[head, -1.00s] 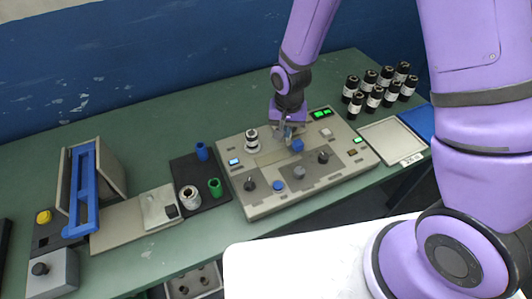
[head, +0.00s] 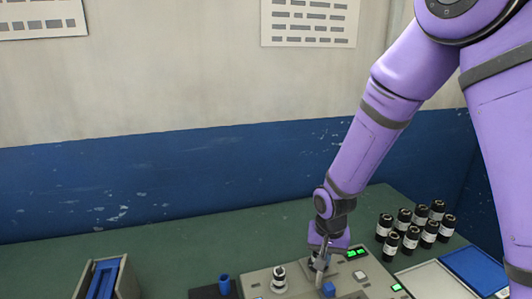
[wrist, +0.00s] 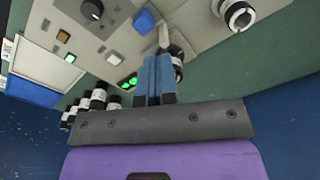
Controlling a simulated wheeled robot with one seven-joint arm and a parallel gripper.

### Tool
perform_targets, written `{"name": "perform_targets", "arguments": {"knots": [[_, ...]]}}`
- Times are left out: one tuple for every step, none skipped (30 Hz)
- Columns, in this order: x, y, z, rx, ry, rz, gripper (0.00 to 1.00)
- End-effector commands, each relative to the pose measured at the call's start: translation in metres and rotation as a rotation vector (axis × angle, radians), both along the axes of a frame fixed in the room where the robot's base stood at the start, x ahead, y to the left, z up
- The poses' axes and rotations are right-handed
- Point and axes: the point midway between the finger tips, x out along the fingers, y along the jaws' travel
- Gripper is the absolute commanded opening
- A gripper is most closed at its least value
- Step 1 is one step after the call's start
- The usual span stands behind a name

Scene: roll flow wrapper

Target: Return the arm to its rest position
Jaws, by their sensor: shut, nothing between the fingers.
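My purple arm reaches down from the upper right in the head view. My gripper (head: 319,268) is low over the grey control console (head: 258,292), between a white-and-black spool-like piece (head: 279,279) and a blue knob (head: 328,289). In the wrist view my gripper's blue fingers (wrist: 154,62) are together with nothing held. A dark cylindrical part (wrist: 176,62) and a pale lever (wrist: 163,35) show just beyond the fingertips. I cannot tell whether the fingers touch them.
Several black bottles (head: 408,228) stand right of the console on the green table (head: 180,262). Beside them are a pale tray (head: 432,282) and a blue tray (head: 474,268). A blue-and-grey fixture (head: 104,280) is at left. A blue wall (head: 150,180) stands behind.

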Motion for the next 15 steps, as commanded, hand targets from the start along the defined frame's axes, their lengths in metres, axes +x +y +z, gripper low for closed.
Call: {"name": "perform_targets", "arguments": {"knots": [[0.001,-0.007,0.020,0.004,-0.022,0.003,0.00],[0.001,-0.010,0.030,0.005,-0.032,0.008,0.00],[0.000,-0.016,0.043,0.006,-0.045,0.014,0.00],[-0.001,-0.019,0.053,0.006,-0.054,0.018,0.00],[-0.003,-0.023,0.062,0.005,-0.062,0.023,0.00],[-0.005,-0.028,0.075,0.006,-0.074,0.030,0.00],[-0.007,-0.032,0.084,0.006,-0.083,0.035,0.00],[-0.009,-0.036,0.093,0.006,-0.091,0.038,0.00],[-0.011,-0.042,0.106,0.006,-0.105,0.045,0.00],[-0.014,-0.045,0.114,0.006,-0.113,0.049,0.00],[-0.017,-0.049,0.123,0.006,-0.122,0.054,0.00],[-0.021,-0.054,0.134,0.005,-0.133,0.059,0.00],[-0.025,-0.058,0.143,0.005,-0.142,0.063,0.00],[-0.028,-0.062,0.151,0.005,-0.152,0.066,0.00],[-0.033,-0.067,0.161,0.004,-0.163,0.073,0.00]]}}
